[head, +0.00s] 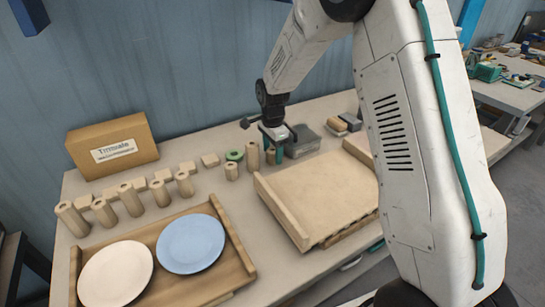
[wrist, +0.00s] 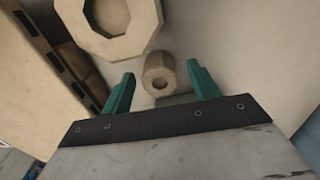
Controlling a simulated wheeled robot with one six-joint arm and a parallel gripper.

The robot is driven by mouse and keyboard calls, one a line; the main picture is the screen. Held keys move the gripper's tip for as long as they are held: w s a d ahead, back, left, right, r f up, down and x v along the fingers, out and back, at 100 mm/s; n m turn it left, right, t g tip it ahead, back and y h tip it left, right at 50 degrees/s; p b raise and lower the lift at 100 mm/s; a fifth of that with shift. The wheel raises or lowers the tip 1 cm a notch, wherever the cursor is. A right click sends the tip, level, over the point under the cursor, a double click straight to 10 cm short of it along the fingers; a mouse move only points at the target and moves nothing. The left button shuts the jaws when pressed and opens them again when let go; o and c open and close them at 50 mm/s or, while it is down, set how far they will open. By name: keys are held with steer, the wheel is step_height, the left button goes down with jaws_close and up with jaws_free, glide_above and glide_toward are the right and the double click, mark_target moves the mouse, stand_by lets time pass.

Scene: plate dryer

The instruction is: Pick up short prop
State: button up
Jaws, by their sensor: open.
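In the head view my gripper (head: 276,153) is low over the table beside a taller wooden prop (head: 253,156). The fingers and wrist partly hide what stands between them there. A larger octagonal wooden piece (wrist: 113,16) with a hole is close by at the top of the wrist view.
Another short prop (head: 231,171) and a green ring (head: 234,155) are to the left. A wooden rack or board (head: 318,194) is close on the right. Grey blocks (head: 304,141) stand behind. Several props and a tray (head: 236,254) with two plates fill the left.

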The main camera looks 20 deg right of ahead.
steer(key=shift+f, duration=0.4)
steer(key=c, duration=1.1)
steer(key=shift+r, duration=0.15)
